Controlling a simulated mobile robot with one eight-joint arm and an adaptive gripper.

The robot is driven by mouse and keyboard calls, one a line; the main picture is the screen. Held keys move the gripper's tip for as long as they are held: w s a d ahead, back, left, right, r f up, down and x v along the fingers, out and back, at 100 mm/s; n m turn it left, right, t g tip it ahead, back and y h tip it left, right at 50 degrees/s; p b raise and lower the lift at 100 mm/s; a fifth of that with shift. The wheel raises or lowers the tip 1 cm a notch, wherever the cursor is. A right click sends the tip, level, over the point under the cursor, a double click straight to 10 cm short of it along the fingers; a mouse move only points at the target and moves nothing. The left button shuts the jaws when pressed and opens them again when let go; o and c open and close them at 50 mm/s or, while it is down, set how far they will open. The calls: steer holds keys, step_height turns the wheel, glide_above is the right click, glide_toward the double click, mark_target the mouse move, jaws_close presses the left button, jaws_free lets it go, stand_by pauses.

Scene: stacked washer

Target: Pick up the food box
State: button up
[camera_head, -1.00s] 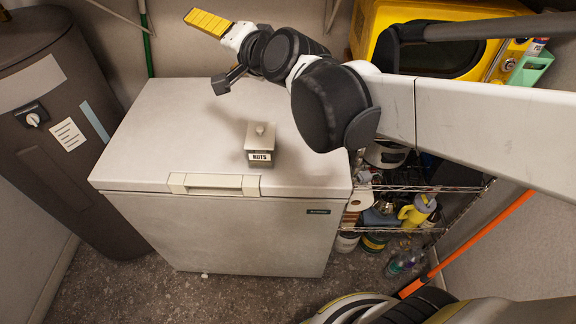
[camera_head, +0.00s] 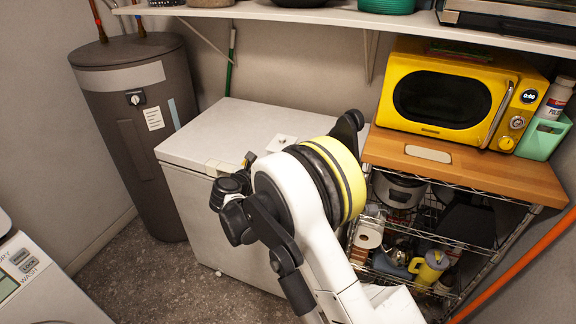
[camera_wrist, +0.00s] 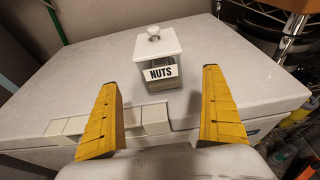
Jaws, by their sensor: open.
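The food box (camera_wrist: 152,62) is a small square canister with a white lid, a round knob and a "NUTS" label. It stands upright on the white chest freezer (camera_wrist: 75,85). In the head view only part of its pale lid (camera_head: 281,142) shows past my arm. My gripper (camera_wrist: 160,77) is open and empty in the wrist view, its two yellow fingers spread wide. The box appears between and beyond the fingertips, apart from both. In the head view my arm hides most of the gripper and much of the freezer top (camera_head: 240,125).
The freezer's front handle (camera_wrist: 110,122) lies below the fingers. To the right, a yellow microwave (camera_head: 450,90) stands on a wooden-topped wire rack (camera_head: 470,165). A wall shelf (camera_head: 300,14) runs above. A grey tank (camera_head: 137,130) stands left. The freezer top around the box is clear.

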steer(key=b+x, duration=0.1)
steer(key=x, duration=0.4)
steer(key=shift+w+f, duration=0.15)
steer(key=shift+w, duration=0.1)
steer(key=b+x, duration=0.2)
steer(key=x, duration=0.3)
steer(key=shift+w+d+b, duration=0.1)
steer(key=shift+d+b, duration=0.05)
steer(key=shift+b, duration=0.2)
steer(key=shift+c, duration=0.8)
steer(key=c, duration=1.3)
